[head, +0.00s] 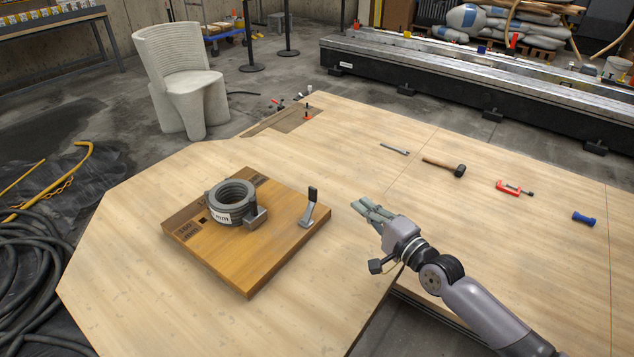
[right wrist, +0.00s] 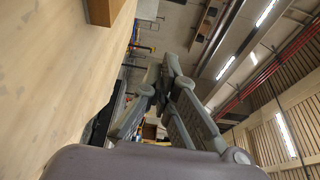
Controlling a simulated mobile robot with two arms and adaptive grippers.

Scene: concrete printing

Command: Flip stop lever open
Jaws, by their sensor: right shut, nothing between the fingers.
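The stop lever (head: 311,205) stands on the right part of a square wooden board (head: 262,262). It has a black grip on top and a grey metal arm leaning up from the board. My right gripper (head: 358,207) is to the right of the lever, apart from it, over the table. Its fingers are shut and empty. The right wrist view also shows the fingers (right wrist: 170,68), with the edge of the board at the top left; the lever is not visible there. My left gripper is not in view.
A grey ringed cylinder (head: 232,200) with a white label and a metal block stand on the board. A wrench (head: 394,149), mallet (head: 445,166), red clamp (head: 512,188) and blue tool (head: 583,218) lie on the wooden table (head: 130,280). The tabletop around the board is clear.

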